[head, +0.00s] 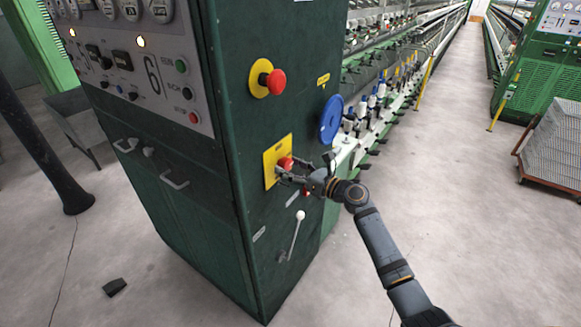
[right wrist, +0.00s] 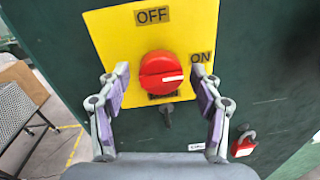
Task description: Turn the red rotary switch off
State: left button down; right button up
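The red rotary switch (head: 285,163) sits on a yellow plate (head: 270,168) on the side of the dark green cabinet. In the right wrist view the red knob (right wrist: 161,72) has a white mark at its right side, toward the ON label (right wrist: 201,57). The OFF label (right wrist: 152,16) is above the knob. My right gripper (head: 284,174) is at the switch. In the right wrist view its fingers (right wrist: 160,84) are open, one on each side of the knob, with gaps between them and it. My left gripper is not in view.
A red emergency button (head: 276,82) sits above the switch. A blue disc (head: 331,119) is to its right, and a white-knobbed lever (head: 297,233) is below. A small red padlock (right wrist: 243,144) hangs at lower right in the wrist view. Open floor (head: 450,200) lies to the right.

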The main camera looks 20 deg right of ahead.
jog(key=c, duration=1)
jog(key=shift+f+n+b, duration=0.2)
jog(key=shift+n+b, duration=0.65)
jog(key=shift+n, duration=0.05)
jog(key=n+b, duration=0.3)
jog(key=shift+f+n+y, duration=0.1)
jog(key=shift+n+y, duration=0.2)
jog(key=n+b, duration=0.9)
jog(key=shift+y, duration=0.4)
jog(key=shift+n+b, duration=1.95)
jog(key=shift+n, duration=0.25)
jog(key=shift+d, duration=0.1)
